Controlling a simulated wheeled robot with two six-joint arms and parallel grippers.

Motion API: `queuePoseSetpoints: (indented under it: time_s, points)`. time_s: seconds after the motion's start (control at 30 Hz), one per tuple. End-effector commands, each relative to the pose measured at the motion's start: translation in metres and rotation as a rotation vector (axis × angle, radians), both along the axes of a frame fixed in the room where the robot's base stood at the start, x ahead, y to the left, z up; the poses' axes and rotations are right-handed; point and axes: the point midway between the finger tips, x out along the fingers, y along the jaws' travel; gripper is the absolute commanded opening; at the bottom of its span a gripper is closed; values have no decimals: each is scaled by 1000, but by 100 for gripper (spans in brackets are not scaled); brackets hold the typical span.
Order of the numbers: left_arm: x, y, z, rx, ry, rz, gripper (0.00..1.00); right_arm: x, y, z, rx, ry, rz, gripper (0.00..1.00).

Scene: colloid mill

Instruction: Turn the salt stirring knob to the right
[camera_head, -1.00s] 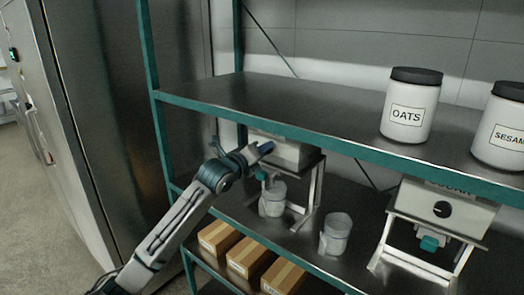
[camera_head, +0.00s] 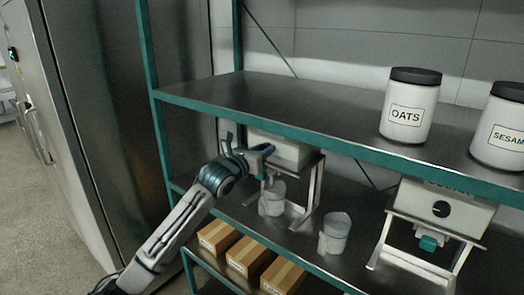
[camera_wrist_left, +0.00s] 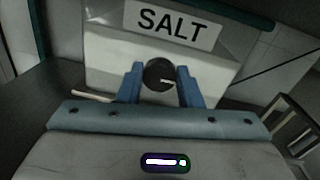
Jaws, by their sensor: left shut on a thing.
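The salt dispenser (camera_head: 281,150) stands on the middle shelf, its front partly hidden by my left arm in the head view. My left gripper (camera_head: 266,148) is at the front of the dispenser. In the wrist view its two blue fingers (camera_wrist_left: 160,84) are on either side of the knob, shut on it. My right gripper is not in view.
A clear cup (camera_head: 272,199) stands under the salt dispenser and another cup (camera_head: 335,233) is to its right. A second dispenser (camera_head: 443,207) is at the right. The upper shelf edge (camera_head: 330,143) runs close above my left gripper. Cardboard boxes (camera_head: 247,256) are below.

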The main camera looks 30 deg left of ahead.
Motion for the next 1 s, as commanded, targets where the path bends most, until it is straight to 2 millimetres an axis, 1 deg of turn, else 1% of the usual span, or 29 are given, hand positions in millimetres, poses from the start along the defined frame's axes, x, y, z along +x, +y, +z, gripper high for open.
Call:
queuePoseSetpoints:
  time_s: [0.03,0.47,0.5,0.6,0.87,1.0]
  points:
    - [0,0,4,9,-9,0,9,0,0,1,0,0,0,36]
    - [0,0,3,17,-8,0,9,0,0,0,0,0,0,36]
    - [0,0,3,17,-8,0,36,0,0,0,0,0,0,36]
    - [0,0,3,16,-6,0,54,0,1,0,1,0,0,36]
    - [0,0,1,15,-3,0,54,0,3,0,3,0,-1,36]
    - [-6,1,-1,18,-2,1,54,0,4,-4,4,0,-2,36]
